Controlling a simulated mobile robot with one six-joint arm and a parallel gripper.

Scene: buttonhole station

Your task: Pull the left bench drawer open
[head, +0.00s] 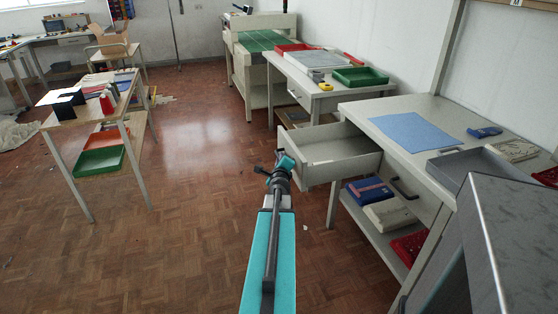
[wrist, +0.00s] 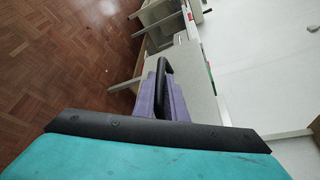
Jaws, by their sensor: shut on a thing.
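The left bench drawer (head: 343,169) is pulled well out from the grey bench (head: 395,130), and its interior looks empty. My gripper (head: 284,163) is at the front of this drawer. In the wrist view the two purple fingers (wrist: 163,98) are shut on the black drawer handle (wrist: 166,76), which shows between them.
The bench's other drawer, with a black handle (head: 404,188), is shut. A blue mat (head: 415,131) lies on the benchtop. A blue box (head: 369,190) is on the shelf below. A table (head: 75,117) stands at the left. The wooden floor (head: 190,200) between is clear.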

